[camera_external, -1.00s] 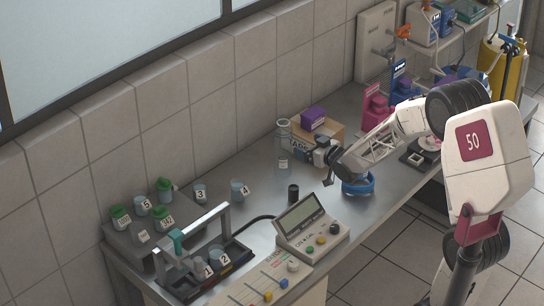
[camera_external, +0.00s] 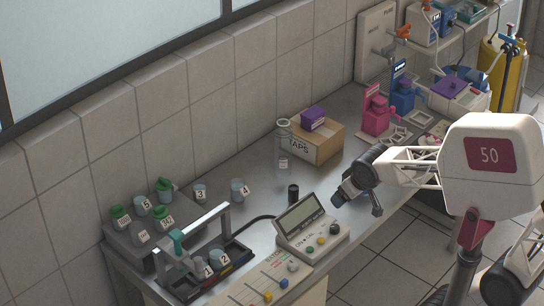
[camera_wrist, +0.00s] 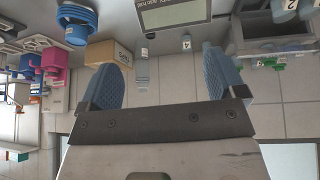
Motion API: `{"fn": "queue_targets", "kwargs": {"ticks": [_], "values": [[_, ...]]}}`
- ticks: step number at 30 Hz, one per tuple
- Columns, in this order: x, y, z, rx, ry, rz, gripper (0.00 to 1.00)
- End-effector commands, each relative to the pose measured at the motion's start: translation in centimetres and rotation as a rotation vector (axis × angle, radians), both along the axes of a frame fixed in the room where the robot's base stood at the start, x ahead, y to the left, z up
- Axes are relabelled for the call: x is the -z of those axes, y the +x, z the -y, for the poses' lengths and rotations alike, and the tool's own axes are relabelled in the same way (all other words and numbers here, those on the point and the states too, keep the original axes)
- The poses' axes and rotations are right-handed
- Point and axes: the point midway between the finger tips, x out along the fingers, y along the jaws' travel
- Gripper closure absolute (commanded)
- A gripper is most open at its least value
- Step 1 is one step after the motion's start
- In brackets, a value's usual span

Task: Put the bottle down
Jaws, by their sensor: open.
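A clear glass bottle (camera_external: 283,152) with a small label stands upright on the grey bench, near the tiled wall and left of the cardboard box. It also shows small and upside down in the wrist view (camera_wrist: 141,72), beyond the fingers. My gripper (camera_external: 355,202) is by the bench's front side, right of the console and well apart from the bottle. In the wrist view, the two blue fingers of my gripper (camera_wrist: 158,72) are spread wide with nothing held between them.
A cardboard box (camera_external: 318,148) carries a purple block (camera_external: 313,115). A console (camera_external: 312,226) and small black cylinder (camera_external: 293,194) stand in front. Numbered beakers and a handled rack (camera_external: 200,262) are at left. A blue coil (camera_wrist: 74,28) shows in the wrist view.

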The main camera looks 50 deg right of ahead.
Motion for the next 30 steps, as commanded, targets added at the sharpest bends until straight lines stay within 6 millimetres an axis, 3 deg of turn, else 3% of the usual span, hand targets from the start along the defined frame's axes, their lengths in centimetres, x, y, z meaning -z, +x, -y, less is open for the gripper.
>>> {"fn": "queue_targets", "kwargs": {"ticks": [3, 6, 12, 30], "values": [[-0.4, -4.5, -1.8, -0.022, 0.024, -0.099, 0.11], [-0.5, -7.6, -2.9, -0.037, 0.043, -0.171, 0.11], [-0.6, -11.3, -4.0, -0.061, 0.064, -0.261, 0.11], [-0.5, -11.9, -4.2, -0.063, 0.068, -0.277, 0.11]]}}
